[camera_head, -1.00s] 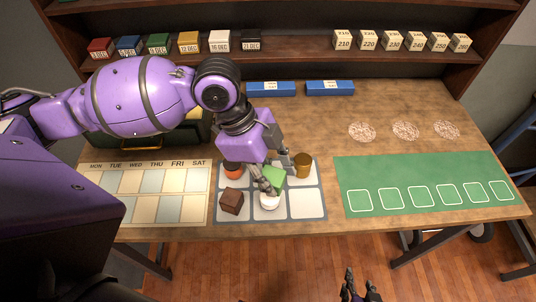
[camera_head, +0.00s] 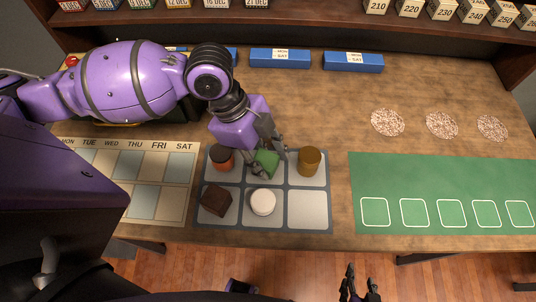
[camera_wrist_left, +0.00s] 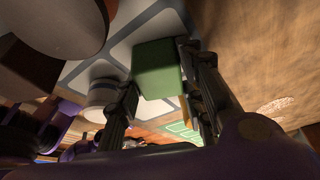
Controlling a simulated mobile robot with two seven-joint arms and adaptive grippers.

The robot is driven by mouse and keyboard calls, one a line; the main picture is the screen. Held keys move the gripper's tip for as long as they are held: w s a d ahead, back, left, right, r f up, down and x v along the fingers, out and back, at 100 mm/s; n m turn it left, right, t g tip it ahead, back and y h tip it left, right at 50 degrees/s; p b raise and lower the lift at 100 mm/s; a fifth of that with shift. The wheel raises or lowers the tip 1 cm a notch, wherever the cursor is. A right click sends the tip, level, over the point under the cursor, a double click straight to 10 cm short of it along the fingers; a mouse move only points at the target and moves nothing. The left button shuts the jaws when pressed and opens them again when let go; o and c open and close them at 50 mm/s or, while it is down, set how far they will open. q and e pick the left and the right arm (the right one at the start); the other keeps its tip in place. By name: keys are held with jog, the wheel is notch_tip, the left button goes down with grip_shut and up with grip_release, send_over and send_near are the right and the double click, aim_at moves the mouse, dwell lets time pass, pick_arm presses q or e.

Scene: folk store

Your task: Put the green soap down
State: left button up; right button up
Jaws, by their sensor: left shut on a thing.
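The green soap (camera_head: 266,162), a small block, is at the back middle cell of the grey mat (camera_head: 295,227), between the orange-and-dark round item and the brown cylinder. My left gripper (camera_head: 268,164) is shut on it, a finger at each side. In the left wrist view the green soap (camera_wrist_left: 158,62) sits between the fingertips, over or on the mat; I cannot tell whether it touches. My right gripper (camera_head: 360,284) is at the bottom edge, over the floor, fingers apart and empty.
The mat also bears an orange-and-dark round item (camera_head: 221,158), a brown cylinder (camera_head: 309,161), a dark brown block (camera_head: 216,200) and a white round item (camera_head: 263,201). The front right cell (camera_head: 307,208) is bare. A green mat (camera_head: 445,180) lies right, a weekday calendar (camera_head: 150,185) left.

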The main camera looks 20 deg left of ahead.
pick_arm(q)
jog(key=shift+r, duration=0.25)
jog(key=shift+w+a+f, duration=0.1)
jog(key=shift+w+f, duration=0.05)
jog(key=shift+f, duration=0.05)
jog(key=o, duration=0.8)
jog(key=shift+o, duration=2)
jog(key=p+v, duration=0.1)
jog(key=v, duration=1.1)
pick_arm(e)
jog(key=shift+s+a+r, duration=0.1)
jog(key=shift+a+r, duration=0.1)
jog(key=shift+r, duration=0.35)
